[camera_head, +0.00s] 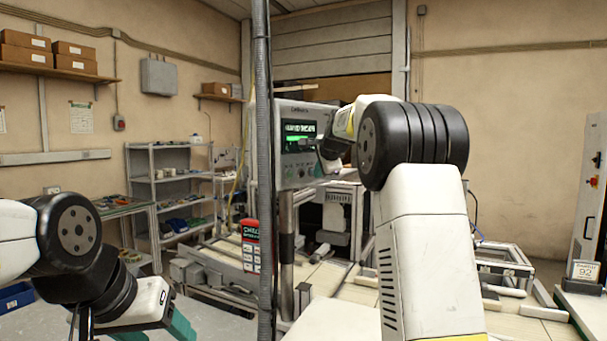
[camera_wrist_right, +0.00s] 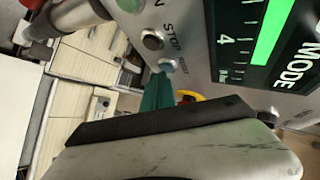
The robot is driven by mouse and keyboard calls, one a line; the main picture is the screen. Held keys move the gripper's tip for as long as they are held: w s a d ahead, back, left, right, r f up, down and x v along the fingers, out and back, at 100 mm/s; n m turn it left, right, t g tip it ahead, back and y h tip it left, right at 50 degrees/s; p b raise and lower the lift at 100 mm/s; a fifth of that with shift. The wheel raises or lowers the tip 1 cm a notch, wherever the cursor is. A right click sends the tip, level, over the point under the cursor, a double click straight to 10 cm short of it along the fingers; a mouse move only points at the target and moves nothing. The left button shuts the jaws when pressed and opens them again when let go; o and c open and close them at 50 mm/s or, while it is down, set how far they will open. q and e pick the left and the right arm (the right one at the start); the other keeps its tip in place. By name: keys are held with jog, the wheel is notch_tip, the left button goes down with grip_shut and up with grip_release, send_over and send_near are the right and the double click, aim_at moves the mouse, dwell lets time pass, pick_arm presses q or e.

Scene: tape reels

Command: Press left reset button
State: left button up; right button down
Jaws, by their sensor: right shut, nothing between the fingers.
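A light grey control panel (camera_head: 287,140) with a green-lit screen stands ahead in the head view. In the right wrist view it shows a green button (camera_wrist_right: 130,4), a dark button (camera_wrist_right: 153,40) near the word STOP, and a blue button (camera_wrist_right: 167,66). My right gripper (camera_wrist_right: 158,92) is shut and empty, its teal fingertips right by the blue button. I cannot tell whether they touch it. In the head view my right arm and wrist hide part of the panel. My left gripper (camera_head: 181,327) shows only partly at the bottom left, with teal fingers, away from the panel.
A metal shelf (camera_head: 175,190) is at the back left. A white machine (camera_head: 592,200) stands at the far right. A worktable with frames lies below the panel.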

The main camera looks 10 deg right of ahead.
jog(key=shift+s+d, duration=0.35)
jog(key=shift+s, duration=0.15)
jog(key=shift+s+d, duration=0.1)
jog(key=shift+s+d, duration=0.75)
jog(key=shift+s, duration=0.2)
jog(key=shift+s+d, duration=0.75)
jog(key=shift+s, duration=0.15)
jog(key=s+a+f+n+g, duration=0.1)
jog(key=s+a+f+n, duration=0.2)
jog(key=s, duration=1.1)
jog(key=s+a+f+n+g, duration=0.2)
jog(key=s+f+n, duration=0.5)
jog(key=s, duration=0.7)
jog(key=s+a+f+n+g+y, duration=0.1)
jog(key=s+f+n, duration=0.5)
jog(key=s, duration=0.8)
notch_tip(320, 180, down, 2)
jog(key=a+g, duration=0.1)
jog(key=a, duration=0.1)
jog(key=shift+a+f, duration=0.15)
jog(key=shift+a, duration=0.2)
jog(key=shift+s, duration=0.1)
